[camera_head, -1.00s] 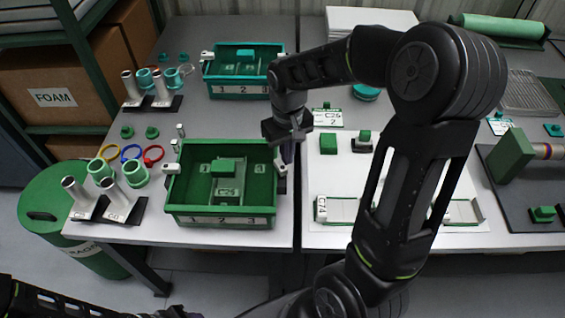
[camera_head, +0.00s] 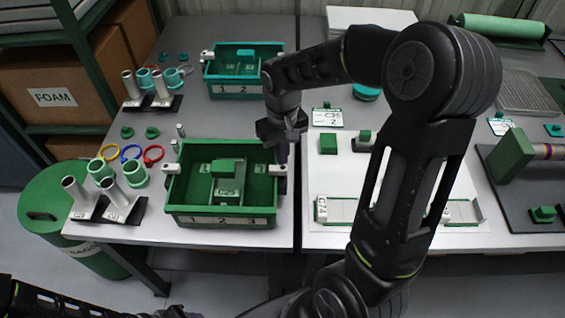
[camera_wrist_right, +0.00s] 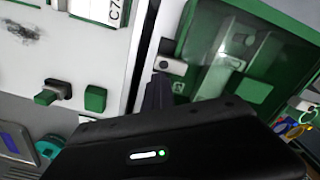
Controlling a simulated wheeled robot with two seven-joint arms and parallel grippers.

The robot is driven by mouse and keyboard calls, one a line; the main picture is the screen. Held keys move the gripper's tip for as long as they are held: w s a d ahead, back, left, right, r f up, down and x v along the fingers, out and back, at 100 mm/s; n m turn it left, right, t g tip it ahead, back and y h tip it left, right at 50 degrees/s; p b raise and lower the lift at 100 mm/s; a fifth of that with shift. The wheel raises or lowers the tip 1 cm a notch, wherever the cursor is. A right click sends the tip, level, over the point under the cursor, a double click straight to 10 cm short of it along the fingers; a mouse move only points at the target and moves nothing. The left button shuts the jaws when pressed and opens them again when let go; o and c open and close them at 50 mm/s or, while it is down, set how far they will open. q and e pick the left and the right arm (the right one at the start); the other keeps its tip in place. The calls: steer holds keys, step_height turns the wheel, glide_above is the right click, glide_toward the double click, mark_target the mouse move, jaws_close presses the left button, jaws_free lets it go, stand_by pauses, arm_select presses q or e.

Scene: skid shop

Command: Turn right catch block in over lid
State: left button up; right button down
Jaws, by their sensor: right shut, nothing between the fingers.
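The near green bin (camera_head: 222,221) stands on the left table, with a clear, glossy lid (camera_wrist_right: 232,50) over it. The right catch block (camera_head: 278,170) is white and sits at the bin's right rim, lying inward over the edge; it also shows in the right wrist view (camera_wrist_right: 171,66). The left catch block (camera_head: 172,169) lies at the left rim. My right gripper (camera_head: 282,157) is shut and empty, its fingertips pointing down just behind the right catch block; whether they touch is unclear. My left gripper is out of view; only part of that arm shows lower left.
A teal bin (camera_head: 243,89) stands behind. Left of the green bin are tubes, rings and a dark post stand (camera_head: 125,214). A white sheet with a fixture (camera_head: 343,210) and green blocks (camera_head: 328,144) lies to the right. A table gap runs beside the bin.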

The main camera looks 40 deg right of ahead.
step_height(320, 180, up, 7)
steer(key=p, duration=0.5)
steer(key=shift+s, duration=0.1)
stand_by(0.7)
